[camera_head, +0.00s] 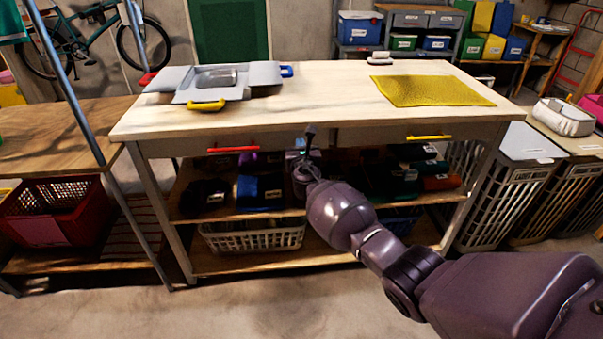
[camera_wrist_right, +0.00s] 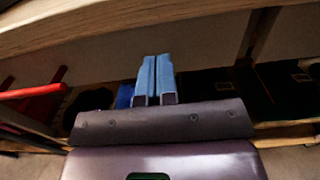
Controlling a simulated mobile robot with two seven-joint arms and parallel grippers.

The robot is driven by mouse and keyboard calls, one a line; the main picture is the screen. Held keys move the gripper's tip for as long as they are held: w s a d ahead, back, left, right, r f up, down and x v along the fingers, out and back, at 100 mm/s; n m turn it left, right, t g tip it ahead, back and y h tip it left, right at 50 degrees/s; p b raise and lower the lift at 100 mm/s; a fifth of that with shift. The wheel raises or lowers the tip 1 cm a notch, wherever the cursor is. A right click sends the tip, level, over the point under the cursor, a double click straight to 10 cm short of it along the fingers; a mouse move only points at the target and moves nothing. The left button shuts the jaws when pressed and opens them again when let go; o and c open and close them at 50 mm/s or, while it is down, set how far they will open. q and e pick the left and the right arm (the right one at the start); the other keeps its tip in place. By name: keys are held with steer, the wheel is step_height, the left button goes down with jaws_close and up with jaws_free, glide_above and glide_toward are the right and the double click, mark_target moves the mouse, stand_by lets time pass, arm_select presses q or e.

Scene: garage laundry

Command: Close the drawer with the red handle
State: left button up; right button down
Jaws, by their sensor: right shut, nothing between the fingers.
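The drawer with the red handle (camera_head: 232,149) is under the left half of the wooden workbench. Its pale front (camera_head: 180,147) sits below the tabletop edge; I cannot tell exactly how far it stands out. In the right wrist view the red handle (camera_wrist_right: 35,91) shows at the left. My right gripper (camera_head: 310,132) is at the bench front, right of the red handle and apart from it. Its blue fingertips (camera_wrist_right: 155,66) are together with nothing between them, just below the tabletop edge. My left gripper is not in view.
A second drawer with a yellow handle (camera_head: 429,137) is to the right. A grey tray-like item (camera_head: 215,82) and a yellow mat (camera_head: 432,90) lie on the tabletop (camera_head: 325,90). Shelves below hold dark folded items and a white basket (camera_head: 254,237). Floor in front is clear at left.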

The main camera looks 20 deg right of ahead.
arm_select(q)
steer(key=p, duration=0.1)
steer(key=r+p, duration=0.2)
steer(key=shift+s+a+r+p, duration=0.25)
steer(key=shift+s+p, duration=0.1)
arm_select(e)
steer(key=v, duration=1.1)
steer(key=shift+f, duration=0.2)
